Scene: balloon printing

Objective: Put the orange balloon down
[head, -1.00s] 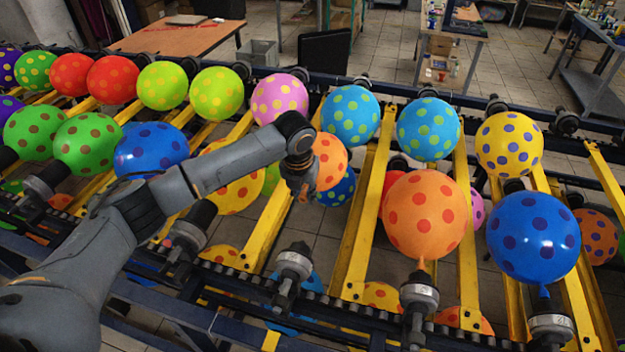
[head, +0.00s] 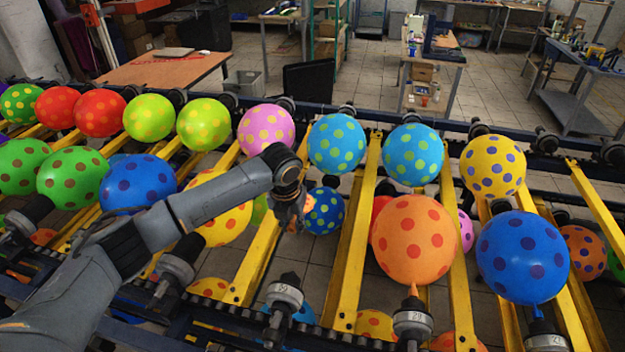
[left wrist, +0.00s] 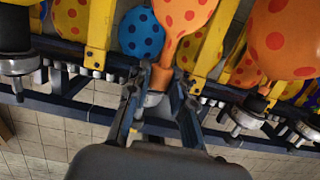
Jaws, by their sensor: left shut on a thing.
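The orange balloon with red dots shows large in the left wrist view (left wrist: 183,15), its narrow neck pointing down between my fingers. My left gripper (left wrist: 158,82) is shut on that neck. In the head view my left gripper (head: 290,212) hangs over the rack, behind an empty numbered holder (head: 284,294). There the held balloon is almost wholly hidden by my wrist; only a small orange patch shows beside the gripper. In the wrist view a pale ring and grey metal part show between the fingers; I cannot tell whether the neck touches a holder. My right gripper is out of view.
Another orange balloon (head: 414,239) and a blue balloon (head: 522,257) stand on holders to the right. A light-blue balloon (head: 337,143) and a pink balloon (head: 266,131) stand in the row behind. Yellow bars (head: 360,240) run between the rows. Several balloons crowd the left.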

